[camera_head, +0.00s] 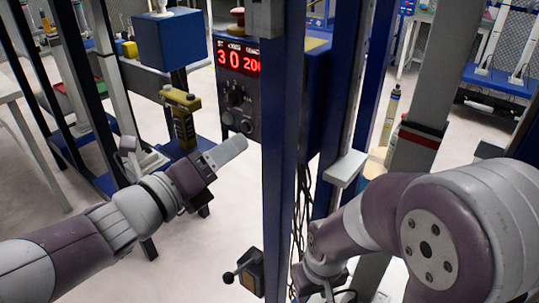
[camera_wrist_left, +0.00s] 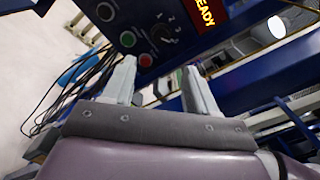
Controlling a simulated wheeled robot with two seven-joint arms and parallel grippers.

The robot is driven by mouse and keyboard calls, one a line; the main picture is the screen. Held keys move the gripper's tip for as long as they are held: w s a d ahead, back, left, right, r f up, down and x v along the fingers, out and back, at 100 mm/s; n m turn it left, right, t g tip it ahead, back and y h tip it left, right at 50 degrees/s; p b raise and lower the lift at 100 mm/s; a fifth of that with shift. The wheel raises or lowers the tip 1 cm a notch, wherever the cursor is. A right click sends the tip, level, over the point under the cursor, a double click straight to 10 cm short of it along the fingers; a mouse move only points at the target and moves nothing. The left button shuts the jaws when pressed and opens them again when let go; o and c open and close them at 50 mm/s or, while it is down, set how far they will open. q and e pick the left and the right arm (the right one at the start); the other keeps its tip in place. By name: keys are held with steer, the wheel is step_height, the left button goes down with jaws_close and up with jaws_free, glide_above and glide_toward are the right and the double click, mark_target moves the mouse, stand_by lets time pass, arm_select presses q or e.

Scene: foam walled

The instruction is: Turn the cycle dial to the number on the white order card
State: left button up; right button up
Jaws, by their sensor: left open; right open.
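The cycle dial (camera_wrist_left: 163,34) is a dark knob with small white numbers around it on the dark control panel (camera_wrist_left: 90,10). In the head view, a dark knob (camera_head: 236,97) shows on the panel below a red display; the pointer's exact setting is too small to tell. My left gripper (camera_head: 238,147) is just below and left of the panel. In the left wrist view its two fingers (camera_wrist_left: 160,75) are apart and empty, pointing at the panel's lower part, not touching the dial. My right gripper (camera_head: 320,284) is low behind the blue post, its fingers hidden. I cannot make out a white order card.
A red-lit display (camera_head: 238,58) is above the knobs. A blue upright post (camera_head: 283,160) stands between my arms. Black cables hang right of it.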

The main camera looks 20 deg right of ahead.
arm_select(q)
steer(key=x, duration=1.2)
steer(key=shift+d+r, duration=0.1)
steer(key=c, duration=1.1)
